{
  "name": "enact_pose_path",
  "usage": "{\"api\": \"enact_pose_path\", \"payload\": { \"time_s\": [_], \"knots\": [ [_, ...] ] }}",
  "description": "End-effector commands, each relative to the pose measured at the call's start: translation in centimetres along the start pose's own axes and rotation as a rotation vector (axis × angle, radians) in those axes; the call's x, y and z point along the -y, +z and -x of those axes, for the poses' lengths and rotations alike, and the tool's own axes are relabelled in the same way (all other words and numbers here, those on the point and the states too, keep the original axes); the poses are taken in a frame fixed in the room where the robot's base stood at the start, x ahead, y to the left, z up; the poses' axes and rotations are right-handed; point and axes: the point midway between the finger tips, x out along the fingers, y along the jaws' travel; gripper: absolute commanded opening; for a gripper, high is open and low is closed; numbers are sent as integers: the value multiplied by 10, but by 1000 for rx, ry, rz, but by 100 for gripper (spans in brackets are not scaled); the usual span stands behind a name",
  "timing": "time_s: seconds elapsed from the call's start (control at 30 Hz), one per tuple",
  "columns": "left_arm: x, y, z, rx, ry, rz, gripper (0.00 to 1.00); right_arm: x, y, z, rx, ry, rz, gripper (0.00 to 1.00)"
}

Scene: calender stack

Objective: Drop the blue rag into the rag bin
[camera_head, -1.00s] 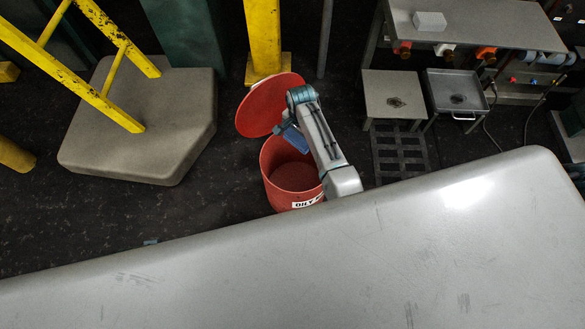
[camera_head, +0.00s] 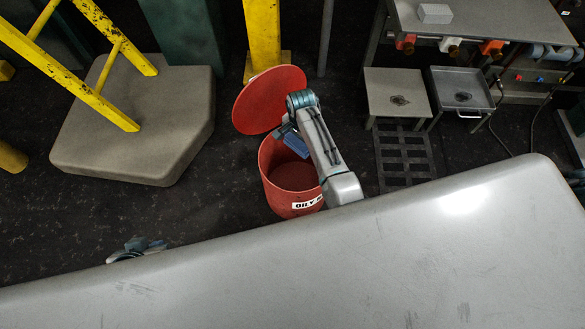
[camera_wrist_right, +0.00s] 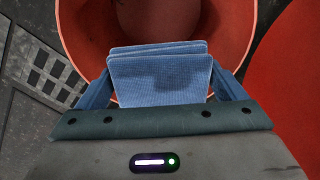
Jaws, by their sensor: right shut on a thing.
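The blue rag (camera_head: 297,146) hangs folded from my right gripper (camera_head: 287,133), above the open mouth of the red rag bin (camera_head: 280,200). In the right wrist view the folded rag (camera_wrist_right: 160,75) sits between the two blue fingers of the right gripper (camera_wrist_right: 160,92). The bin's red inside (camera_wrist_right: 160,22) shows behind and beyond the rag. The bin's round red lid (camera_head: 265,98) stands tilted open at its back; it also fills the right of the wrist view (camera_wrist_right: 290,80). Part of my left gripper (camera_head: 140,246) shows at the lower left; its fingers are unclear.
A large pale grey surface (camera_head: 400,260) fills the foreground. A yellow post (camera_head: 262,35) rises behind the lid. A grey block with yellow rails (camera_head: 140,130) stands left. Two small stands (camera_head: 396,92) and a bench (camera_head: 480,18) are at right. Dark floor lies left of the bin.

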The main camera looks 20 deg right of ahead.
Motion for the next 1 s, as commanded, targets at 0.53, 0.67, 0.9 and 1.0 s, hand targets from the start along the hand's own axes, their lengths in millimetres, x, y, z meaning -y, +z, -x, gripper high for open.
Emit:
{"api": "enact_pose_path", "payload": {
  "time_s": [0.53, 0.67, 0.9, 1.0],
  "knots": [
    [-6, -2, -7, -61, 23, 15, 0, 0, 0, -6, 0, 0, 0, 100],
    [-6, -2, -7, -60, 23, 15, 0, 0, 0, -6, 0, 0, 0, 100],
    [-4, -2, -4, -44, 17, 12, 0, 1, 0, 6, -1, -2, 0, 100],
    [0, -3, 2, -6, 1, 0, 0, 1, 0, 24, -1, -4, 0, 100]
  ]
}}
